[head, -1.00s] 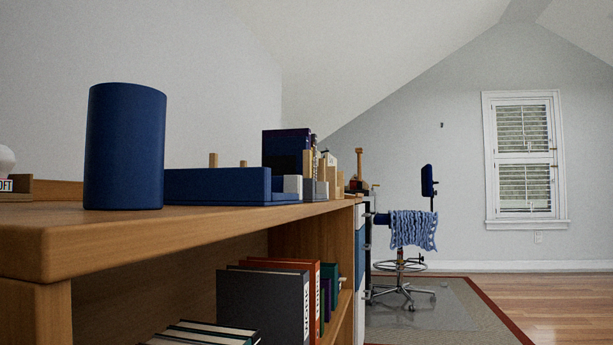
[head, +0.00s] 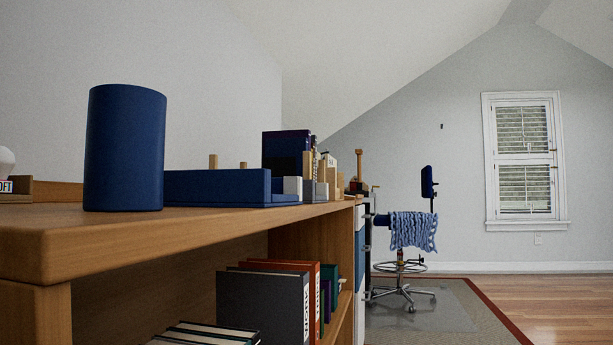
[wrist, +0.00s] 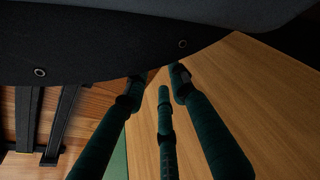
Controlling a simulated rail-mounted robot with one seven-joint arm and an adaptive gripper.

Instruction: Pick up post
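Small upright wooden posts show in the head view: one (head: 213,160) and a shorter one (head: 243,164), both behind the rim of a blue tray (head: 225,187) that hides their lower parts. A taller wooden post-like piece (head: 359,164) stands farther along the desk top. I cannot tell which is the task's post. My gripper (wrist: 157,78) shows only in the wrist view, as dark green jointed fingers. Their tips are apart, with nothing visibly held. Wooden surfaces show beyond them; no post is recognisable there.
A large blue cylinder (head: 124,148) stands near the front of the wooden desk (head: 200,222). Dark boxes (head: 286,151) and small blocks stand behind the tray. Books (head: 263,300) fill the shelf below. A chair (head: 410,245) stands beyond on a rug.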

